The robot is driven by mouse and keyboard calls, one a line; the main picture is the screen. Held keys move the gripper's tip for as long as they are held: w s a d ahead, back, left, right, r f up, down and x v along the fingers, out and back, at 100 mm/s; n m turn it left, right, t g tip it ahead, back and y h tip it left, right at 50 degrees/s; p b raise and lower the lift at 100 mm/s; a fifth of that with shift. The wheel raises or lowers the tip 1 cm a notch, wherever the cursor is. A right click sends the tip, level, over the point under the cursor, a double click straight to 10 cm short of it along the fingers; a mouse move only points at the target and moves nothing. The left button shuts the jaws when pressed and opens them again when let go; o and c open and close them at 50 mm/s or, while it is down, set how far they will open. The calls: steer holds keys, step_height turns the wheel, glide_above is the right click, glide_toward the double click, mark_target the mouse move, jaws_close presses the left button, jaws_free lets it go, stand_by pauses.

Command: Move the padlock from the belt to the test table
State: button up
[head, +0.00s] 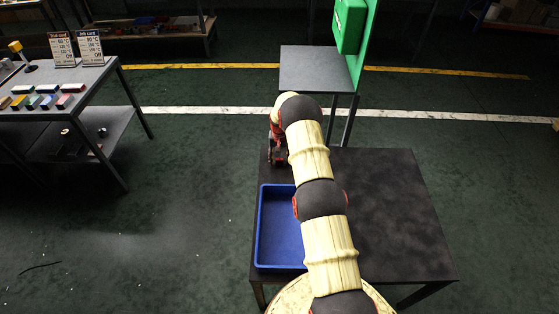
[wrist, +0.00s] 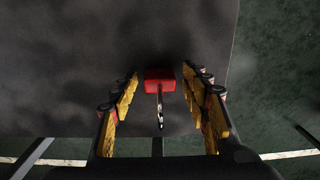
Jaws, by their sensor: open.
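A red padlock (wrist: 160,74) with a metal shackle lies on a dark tabletop in the wrist view. Its shackle points toward the bottom of the picture. My gripper (wrist: 160,84) is open, with one finger on each side of the padlock and a small gap showing at each side. In the head view, my gripper (head: 278,158) is low at the far left corner of the dark table (head: 395,200). The padlock cannot be made out there. No belt is recognisable in either view.
A blue tray (head: 260,228) stands on the dark table's left part; my arm covers its right side. The table's right half is clear. A small grey table (head: 312,68) and a green post (head: 363,50) stand behind. A bench (head: 95,80) with colored blocks is at left.

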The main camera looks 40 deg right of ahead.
step_height(320, 180, up, 12)
steer(key=p, duration=0.3)
steer(key=s+a+r+n+t, duration=0.1)
steer(key=a+r, duration=0.3)
steer(key=r, duration=0.5)
steer(key=s+a+r, duration=0.2)
steer(key=a+r, duration=0.2)
steer(key=r, duration=0.4)
steer(key=s+a+r+n+t, duration=0.1)
steer(key=a+r, duration=0.4)
steer(key=r, duration=0.4)
steer(key=s+a+r+n+t, duration=0.1)
steer(key=s+a+r+n, duration=0.1)
steer(key=s+a+r, duration=0.9)
steer(key=s+a+r+n+t, duration=0.1)
steer(key=s+a, duration=0.2)
steer(key=s, duration=0.5)
steer(key=s+a+r+n, duration=0.1)
steer(key=s+a, duration=0.2)
steer(key=s, duration=0.6)
steer(key=s+a+r+n+t, duration=0.1)
steer(key=s+a+r, duration=0.1)
steer(key=s, duration=0.6)
steer(key=shift+s+a+t, duration=0.3)
steer(key=shift+s+a, duration=0.1)
steer(key=shift+a, duration=0.35)
steer(key=shift+c, duration=1.1)
